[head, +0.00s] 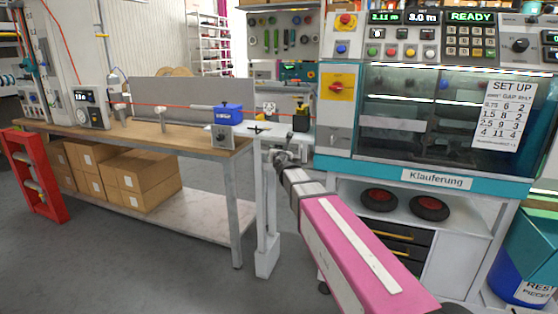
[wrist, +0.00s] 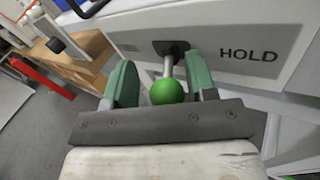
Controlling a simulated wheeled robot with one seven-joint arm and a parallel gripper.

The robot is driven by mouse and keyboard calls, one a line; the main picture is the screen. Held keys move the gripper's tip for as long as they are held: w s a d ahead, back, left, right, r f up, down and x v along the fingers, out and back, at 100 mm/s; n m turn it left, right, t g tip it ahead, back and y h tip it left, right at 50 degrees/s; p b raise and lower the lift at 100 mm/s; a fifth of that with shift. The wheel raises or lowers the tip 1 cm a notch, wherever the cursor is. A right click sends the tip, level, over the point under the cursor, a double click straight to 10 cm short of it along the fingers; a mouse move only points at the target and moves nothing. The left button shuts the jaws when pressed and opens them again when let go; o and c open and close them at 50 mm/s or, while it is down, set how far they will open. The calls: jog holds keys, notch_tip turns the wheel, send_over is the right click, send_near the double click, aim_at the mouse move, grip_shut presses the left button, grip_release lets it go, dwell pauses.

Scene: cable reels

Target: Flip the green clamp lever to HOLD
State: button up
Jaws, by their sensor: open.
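The green clamp lever (wrist: 167,90) shows in the wrist view as a green ball knob on a short metal shaft. The shaft comes out of a dark slot in a pale panel. The word HOLD (wrist: 248,55) is printed on the panel to the right of the slot. My gripper (wrist: 163,85) is open, with one green-padded finger on each side of the knob and a visible gap to both. In the head view my gripper (head: 284,160) is at the right end of the workbench; the lever cannot be made out there.
The wooden workbench (head: 160,136) carries a blue device (head: 229,113) and a red cable line. A machine labelled Klauferung (head: 436,179) stands close on the right. Cardboard boxes (head: 140,182) lie under the bench.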

jog(key=shift+w+a+r+m+h, duration=0.1)
jog(key=shift+r+m+h, duration=0.1)
jog(key=shift+m+h, duration=0.25)
jog(key=shift+h, duration=0.35)
